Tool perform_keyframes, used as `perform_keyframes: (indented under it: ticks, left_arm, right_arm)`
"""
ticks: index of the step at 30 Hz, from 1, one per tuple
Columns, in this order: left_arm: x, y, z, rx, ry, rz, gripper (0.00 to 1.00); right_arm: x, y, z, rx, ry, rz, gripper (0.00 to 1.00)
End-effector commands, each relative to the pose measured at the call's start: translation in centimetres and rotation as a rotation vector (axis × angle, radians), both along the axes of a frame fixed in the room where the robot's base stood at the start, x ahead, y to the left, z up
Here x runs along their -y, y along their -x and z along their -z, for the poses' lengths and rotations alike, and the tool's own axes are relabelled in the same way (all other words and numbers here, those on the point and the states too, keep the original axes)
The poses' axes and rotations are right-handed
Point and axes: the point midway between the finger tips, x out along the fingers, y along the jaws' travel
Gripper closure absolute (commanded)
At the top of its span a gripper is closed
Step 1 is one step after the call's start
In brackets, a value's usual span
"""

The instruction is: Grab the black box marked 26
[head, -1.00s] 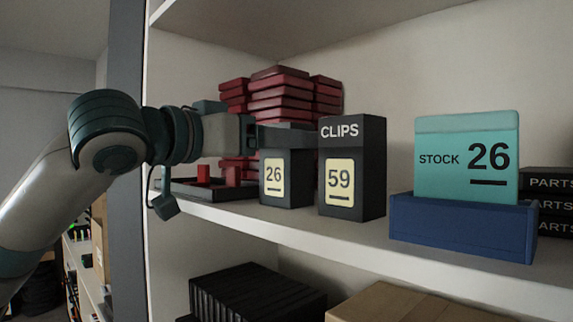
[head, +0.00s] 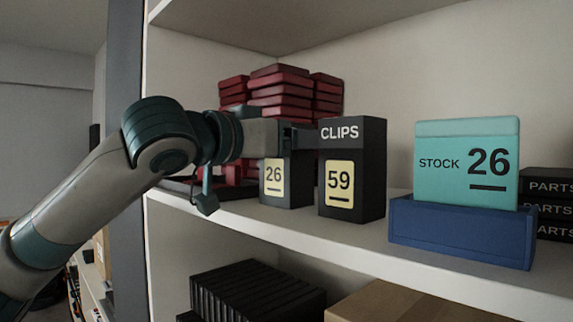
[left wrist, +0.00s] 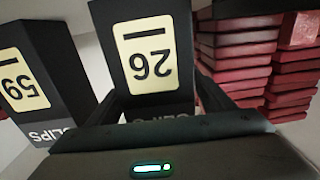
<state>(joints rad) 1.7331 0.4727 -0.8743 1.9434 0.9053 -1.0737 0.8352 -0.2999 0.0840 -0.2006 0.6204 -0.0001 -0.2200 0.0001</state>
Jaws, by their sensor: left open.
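The black box marked 26 (head: 286,189) stands upright on the shelf, with a pale yellow label. My left gripper (head: 300,136) is in front of its upper part and hides its top in the head view. In the left wrist view, which is upside down, the 26 box (left wrist: 178,88) is in the middle, and the open fingers of my left gripper (left wrist: 163,100) lie to either side of its top end. Whether they touch it I cannot tell. The black CLIPS box marked 59 (head: 370,175) stands close to its right; it also shows in the left wrist view (left wrist: 52,62). My right gripper is out of view.
Stacked red boxes (head: 280,85) stand behind and left. A teal STOCK 26 box (head: 440,180) sits in a blue bin (head: 460,230) at the right, beside black PARTS boxes (head: 550,187). The white shelf edge (head: 300,240) runs in front.

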Motion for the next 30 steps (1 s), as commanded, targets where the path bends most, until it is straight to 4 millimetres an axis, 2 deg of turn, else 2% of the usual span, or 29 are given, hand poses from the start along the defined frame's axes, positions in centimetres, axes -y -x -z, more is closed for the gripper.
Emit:
perform_keyframes:
  ticks: [3,9,22,30]
  left_arm:
    - [0.0,0.0,0.0,0.0,0.0,0.0,0.27]
    - [0.0,0.0,0.0,0.0,0.0,0.0,0.75]
    - [0.0,0.0,-0.8,0.002,0.003,-0.001,0.75]
    - [0.0,0.0,-4.4,0.002,0.003,-0.001,0.75]
  right_arm:
    - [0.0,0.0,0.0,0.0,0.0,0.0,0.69]
    - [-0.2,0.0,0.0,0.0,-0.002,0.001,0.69]
    - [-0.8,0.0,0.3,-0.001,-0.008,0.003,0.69]
    - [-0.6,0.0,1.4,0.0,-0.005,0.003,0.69]
